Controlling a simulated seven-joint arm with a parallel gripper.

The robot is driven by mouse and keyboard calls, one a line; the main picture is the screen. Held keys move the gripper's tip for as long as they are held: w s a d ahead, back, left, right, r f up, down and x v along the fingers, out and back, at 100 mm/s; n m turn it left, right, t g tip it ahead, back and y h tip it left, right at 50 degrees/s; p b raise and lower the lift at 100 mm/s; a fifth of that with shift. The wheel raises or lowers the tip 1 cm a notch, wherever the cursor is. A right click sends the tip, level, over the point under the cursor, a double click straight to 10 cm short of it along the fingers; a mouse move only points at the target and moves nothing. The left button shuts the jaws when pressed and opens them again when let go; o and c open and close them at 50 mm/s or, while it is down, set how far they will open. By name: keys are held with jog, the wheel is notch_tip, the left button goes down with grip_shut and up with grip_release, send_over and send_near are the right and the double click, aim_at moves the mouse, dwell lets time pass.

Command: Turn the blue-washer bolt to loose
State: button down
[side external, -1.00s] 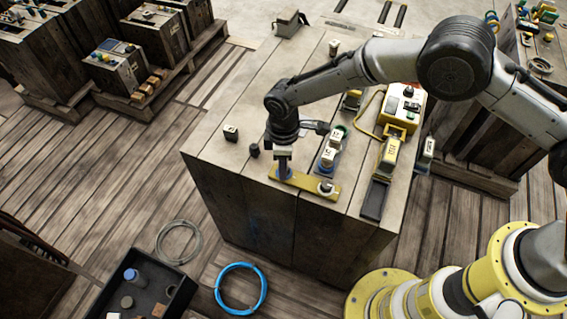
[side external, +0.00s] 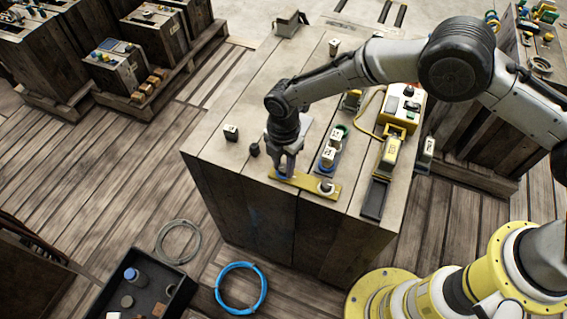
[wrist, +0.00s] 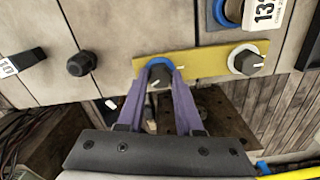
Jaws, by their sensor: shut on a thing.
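The blue-washer bolt (wrist: 158,77) sits at the left end of a yellow plate (wrist: 208,61) in the wrist view. Its blue washer (wrist: 159,62) shows around the far side of the dark head, and a pale mark shows on the head. My gripper (wrist: 160,73) is shut on this bolt, one finger on each side. In the side external view my gripper (side external: 284,168) points down at the plate's left end (side external: 305,182), largely hiding the bolt. A second bolt (wrist: 247,62) with a pale washer stands at the plate's right end.
A black knob (wrist: 81,64) stands left of the plate. A numbered tag on a blue-based part (side external: 328,157) stands close behind the plate. A yellow box (side external: 403,106) and a dark tray (side external: 375,199) are further right. The crate's front edge is close.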

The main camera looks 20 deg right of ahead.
aim_at(284, 167)
jog(key=n, duration=0.5)
jog(key=shift+s+d+f, duration=0.1)
jog(key=shift+d+f, duration=0.1)
jog(key=shift+f, duration=0.1)
jog(key=n, duration=0.5)
jog(key=shift+n, duration=0.3)
jog(key=c, duration=0.6)
grip_release()
jog(key=shift+r, duration=0.1)
jog(key=shift+o, duration=0.2)
jog(key=shift+a+r, duration=0.1)
jog(key=shift+r, duration=0.1)
jog(key=shift+r, duration=0.3)
notch_tip(284, 167, up, 13)
